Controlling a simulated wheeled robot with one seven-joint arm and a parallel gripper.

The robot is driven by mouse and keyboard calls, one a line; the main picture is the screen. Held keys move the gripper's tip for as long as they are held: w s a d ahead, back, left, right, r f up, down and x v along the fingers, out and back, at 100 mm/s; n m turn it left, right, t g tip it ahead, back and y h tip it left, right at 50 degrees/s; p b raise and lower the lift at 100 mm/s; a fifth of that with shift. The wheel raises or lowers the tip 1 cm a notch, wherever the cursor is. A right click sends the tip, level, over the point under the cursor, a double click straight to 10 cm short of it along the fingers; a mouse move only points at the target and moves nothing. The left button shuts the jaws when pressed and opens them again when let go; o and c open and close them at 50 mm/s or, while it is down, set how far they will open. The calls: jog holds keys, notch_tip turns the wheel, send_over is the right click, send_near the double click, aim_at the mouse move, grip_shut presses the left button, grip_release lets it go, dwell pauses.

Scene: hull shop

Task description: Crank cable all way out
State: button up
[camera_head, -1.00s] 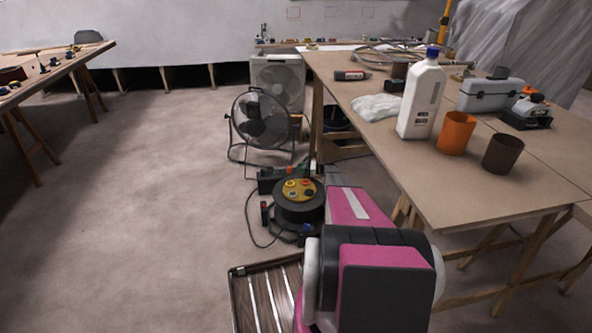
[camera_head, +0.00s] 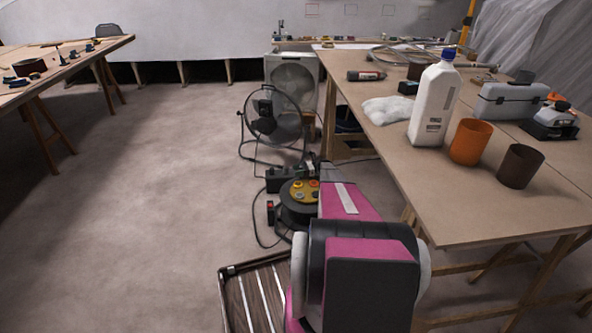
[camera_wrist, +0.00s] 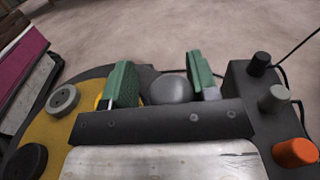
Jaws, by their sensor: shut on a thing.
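The cable reel (camera_head: 296,214) stands on the floor, a black drum with a yellow face (camera_wrist: 38,133) that carries several coloured knobs. In the wrist view my gripper (camera_wrist: 163,84) has its green finger pads on both sides of a rounded grey knob (camera_wrist: 171,90), shut on it. The knob looks like the crank's handle; its lower part is hidden behind my gripper's dark bar. In the head view my pink arm covers part of the reel, and the fingers are too small to make out. A dark cable (camera_head: 259,232) loops on the floor left of the reel.
A black box with black, grey and orange knobs (camera_wrist: 267,110) is close right of my fingers. A floor fan (camera_head: 272,115) stands behind the reel. A workbench (camera_head: 470,210) with a white bottle (camera_head: 434,105) and cups is at the right. The floor at left is clear.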

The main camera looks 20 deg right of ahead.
jog(key=shift+s+a+n+g, duration=0.5)
jog(key=shift+a+n+g, duration=0.15)
jog(key=shift+g, duration=0.35)
jog(key=shift+s+a+n+g, duration=0.55)
jog(key=shift+a+g, duration=0.1)
jog(key=shift+g, duration=0.35)
jog(key=o, duration=0.9)
jog(key=shift+d, duration=0.1)
jog(key=shift+w, duration=0.4)
